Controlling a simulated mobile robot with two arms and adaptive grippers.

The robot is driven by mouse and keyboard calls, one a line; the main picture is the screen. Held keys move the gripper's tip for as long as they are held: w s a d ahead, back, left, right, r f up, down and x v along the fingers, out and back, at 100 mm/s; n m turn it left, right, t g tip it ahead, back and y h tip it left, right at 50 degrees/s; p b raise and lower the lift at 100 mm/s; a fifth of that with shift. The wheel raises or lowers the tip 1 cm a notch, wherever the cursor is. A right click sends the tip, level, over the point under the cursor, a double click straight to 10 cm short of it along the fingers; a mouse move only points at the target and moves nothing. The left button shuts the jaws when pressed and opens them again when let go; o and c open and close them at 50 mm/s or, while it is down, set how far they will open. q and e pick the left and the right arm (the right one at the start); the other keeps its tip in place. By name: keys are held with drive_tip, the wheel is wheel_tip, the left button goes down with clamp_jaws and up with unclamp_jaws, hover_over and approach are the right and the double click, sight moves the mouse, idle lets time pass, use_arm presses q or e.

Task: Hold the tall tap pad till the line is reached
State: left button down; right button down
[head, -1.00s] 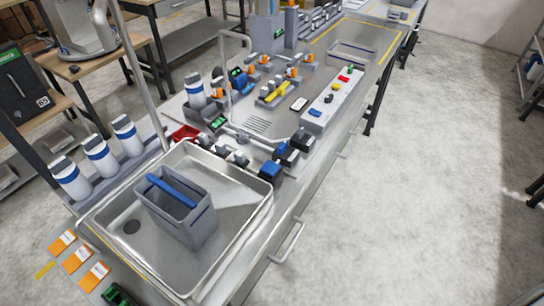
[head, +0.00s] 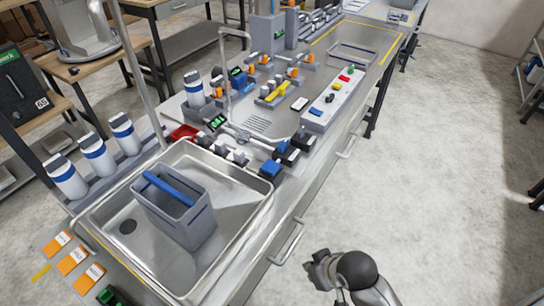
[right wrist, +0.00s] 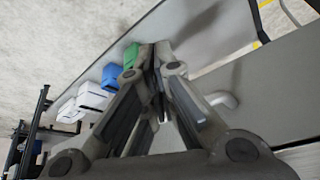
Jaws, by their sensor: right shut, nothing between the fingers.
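A grey bin (head: 203,232) with a blue handle bar (head: 168,188) stands upright in the steel sink (head: 250,222). A dark blue mark shows near its rim. A tall pipe tap (head: 136,75) rises behind the sink. Several small pads sit beyond the sink, including a blue-topped one (head: 271,169) and a white one (head: 238,156). I cannot tell which belongs to the tall tap. My right gripper (head: 312,264) is over the floor, right of the counter's front edge, apart from the pads. In the right wrist view its fingers (right wrist: 155,62) are shut and empty. My left gripper is out of view.
Three white bottles with blue bands (head: 95,154) stand left of the sink. A white strip with coloured buttons (head: 334,97) lies farther along the counter. A handle (head: 287,243) sticks out from the counter front.

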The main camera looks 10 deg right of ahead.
drive_tip(key=w+a+r+n+y, duration=0.1)
drive_tip(key=w+a+r+n, duration=0.1)
drive_tip(key=r, duration=0.3)
drive_tip(key=w+a+r+n+t+y, duration=0.1)
drive_tip(key=w+a+r, duration=0.1)
drive_tip(key=w+r, duration=0.3)
drive_tip(key=w+a+r+n+y, duration=0.2)
drive_tip(key=w+r, duration=0.1)
drive_tip(key=r, duration=0.4)
drive_tip(key=shift+w+a+r+n+t, duration=0.25)
drive_tip(key=shift+w+a+n+t, duration=0.05)
drive_tip(key=shift+a, duration=0.05)
drive_tip(key=w+d+r, duration=0.3)
drive_tip(key=r, duration=0.4)
drive_tip(key=w+d+r, duration=0.3)
drive_tip(key=w+r, duration=0.1)
drive_tip(key=r, duration=0.3)
drive_tip(key=shift+w+y, duration=0.2)
drive_tip(key=shift+y, duration=0.2)
drive_tip(key=shift+d+f, duration=0.1)
drive_tip(key=p, duration=0.2)
hover_over(272, 166)
wheel_tip(272, 166, down, 7)
drive_tip(key=shift+r, duration=0.1)
wheel_tip(272, 166, down, 3)
drive_tip(key=shift+r, duration=0.15)
drive_tip(key=shift+f, duration=0.8)
